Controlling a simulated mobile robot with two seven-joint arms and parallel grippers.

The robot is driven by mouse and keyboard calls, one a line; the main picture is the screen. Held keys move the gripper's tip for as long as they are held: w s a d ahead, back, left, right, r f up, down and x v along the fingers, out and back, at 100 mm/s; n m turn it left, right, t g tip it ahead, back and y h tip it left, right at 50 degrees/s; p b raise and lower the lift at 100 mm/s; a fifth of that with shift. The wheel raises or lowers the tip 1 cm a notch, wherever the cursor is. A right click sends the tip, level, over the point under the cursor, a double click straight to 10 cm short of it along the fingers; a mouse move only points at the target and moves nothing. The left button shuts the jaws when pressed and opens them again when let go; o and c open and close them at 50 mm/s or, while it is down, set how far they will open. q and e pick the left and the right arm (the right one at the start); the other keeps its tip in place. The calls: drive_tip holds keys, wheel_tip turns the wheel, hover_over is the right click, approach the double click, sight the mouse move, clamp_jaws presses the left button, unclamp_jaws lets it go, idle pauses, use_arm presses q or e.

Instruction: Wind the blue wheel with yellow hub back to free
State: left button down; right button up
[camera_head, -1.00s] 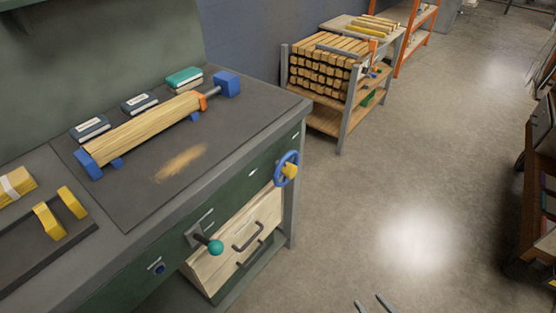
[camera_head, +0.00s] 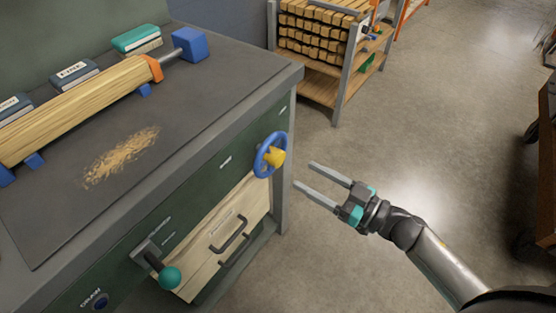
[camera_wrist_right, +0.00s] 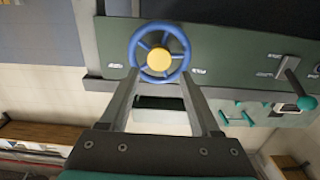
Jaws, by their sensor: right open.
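The blue wheel (camera_head: 264,160) with its yellow hub (camera_head: 275,156) is mounted on the green front panel of the bench, near its right corner. My right gripper (camera_head: 302,174) is open and empty, just right of the wheel and apart from it in the head view. In the right wrist view the wheel (camera_wrist_right: 142,64) and its hub (camera_wrist_right: 159,59) face the camera beyond the two open fingers (camera_wrist_right: 155,85). My left gripper is not in view.
A teal-knobbed lever (camera_head: 169,277) and drawer handles (camera_head: 230,236) project from the bench front. A clamped wood piece (camera_head: 80,108) lies on the bench top (camera_head: 215,98). A rack of wood blocks (camera_head: 340,85) stands behind. Open floor (camera_head: 430,130) lies to the right.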

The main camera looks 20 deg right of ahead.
sight(281, 161)
use_arm(q)
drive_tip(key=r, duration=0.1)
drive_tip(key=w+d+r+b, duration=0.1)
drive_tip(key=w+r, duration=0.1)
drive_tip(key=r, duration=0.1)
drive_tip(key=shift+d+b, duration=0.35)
drive_tip(key=shift+b, duration=0.05)
use_arm(e)
drive_tip(key=x, duration=0.9)
clamp_jaws()
